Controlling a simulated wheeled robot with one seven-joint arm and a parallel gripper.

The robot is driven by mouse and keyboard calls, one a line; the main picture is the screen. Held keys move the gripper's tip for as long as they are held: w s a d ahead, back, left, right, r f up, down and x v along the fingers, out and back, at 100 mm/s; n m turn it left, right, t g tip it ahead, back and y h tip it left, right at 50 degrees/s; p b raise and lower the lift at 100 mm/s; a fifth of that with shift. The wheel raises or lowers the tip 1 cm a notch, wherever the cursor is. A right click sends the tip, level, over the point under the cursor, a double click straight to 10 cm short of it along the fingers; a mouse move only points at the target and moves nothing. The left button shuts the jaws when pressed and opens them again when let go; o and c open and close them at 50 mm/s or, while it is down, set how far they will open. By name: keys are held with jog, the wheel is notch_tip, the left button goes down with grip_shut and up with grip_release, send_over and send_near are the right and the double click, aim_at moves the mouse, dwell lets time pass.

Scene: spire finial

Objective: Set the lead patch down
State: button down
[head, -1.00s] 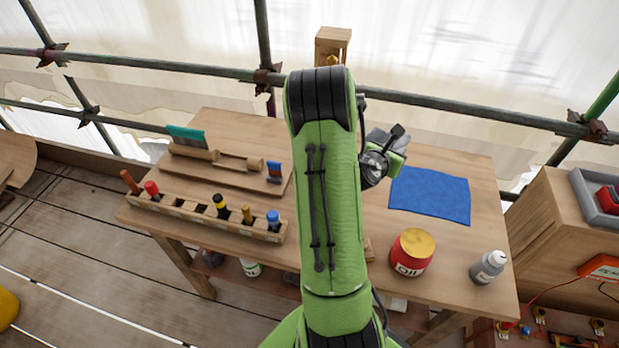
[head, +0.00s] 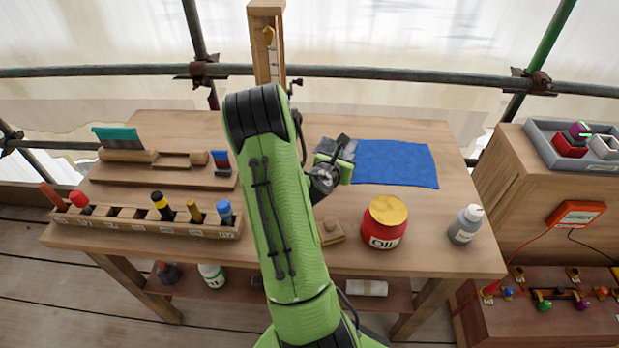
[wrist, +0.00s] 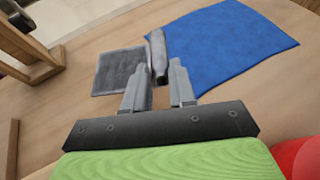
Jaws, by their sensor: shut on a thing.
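The lead patch (wrist: 118,72) is a dull grey, roughly square sheet in the wrist view, left of the blue cloth (wrist: 222,45). A raised grey edge stands between the fingertips of my gripper (wrist: 160,72), which is shut on it. In the head view my gripper (head: 336,160) is over the table (head: 440,235), at the left edge of the blue cloth (head: 395,163). Only a small grey part of the patch (head: 328,144) shows there. I cannot tell whether the patch touches the tabletop.
A red oil tin (head: 384,228) and a grey bottle (head: 466,225) stand at the front right. A small wooden block (head: 331,231) lies left of the tin. A tool rack (head: 130,218) and tool board (head: 160,178) fill the left. A wooden post (head: 266,45) stands behind.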

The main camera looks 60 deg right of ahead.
notch_tip(320, 180, down, 7)
jog(key=b, duration=0.3)
jog(key=shift+r, duration=0.4)
jog(key=shift+a+f, duration=0.1)
jog(key=shift+f, duration=0.3)
jog(key=c, duration=0.9)
grip_release()
